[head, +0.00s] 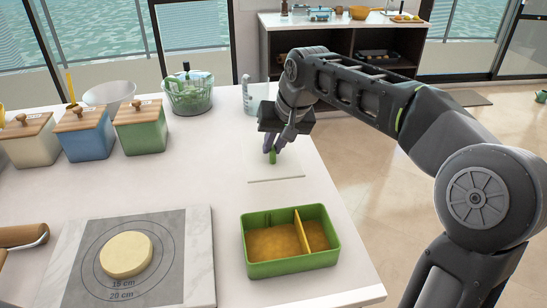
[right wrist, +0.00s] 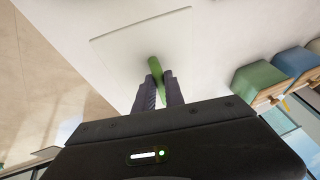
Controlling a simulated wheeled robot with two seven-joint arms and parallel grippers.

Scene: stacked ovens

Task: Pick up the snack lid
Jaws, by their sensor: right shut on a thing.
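The snack lid (head: 285,172) is a thin, flat, whitish square panel with a green upright handle on it. It is near the right edge of the white counter, behind the green snack box. My right gripper (head: 271,147) points down over the lid and is shut on its green handle. In the right wrist view, the two dark fingers (right wrist: 159,92) pinch the handle (right wrist: 155,65), with the pale panel (right wrist: 125,45) beyond. I cannot tell whether the panel touches the counter. My left gripper is not in view.
The open green snack box (head: 293,264) with a yellow divider stands in front of the lid. A marble board (head: 200,255) with a round of dough (head: 126,254) lies at left front. Lidded canisters (head: 140,130) and a salad spinner (head: 188,92) stand at the back left.

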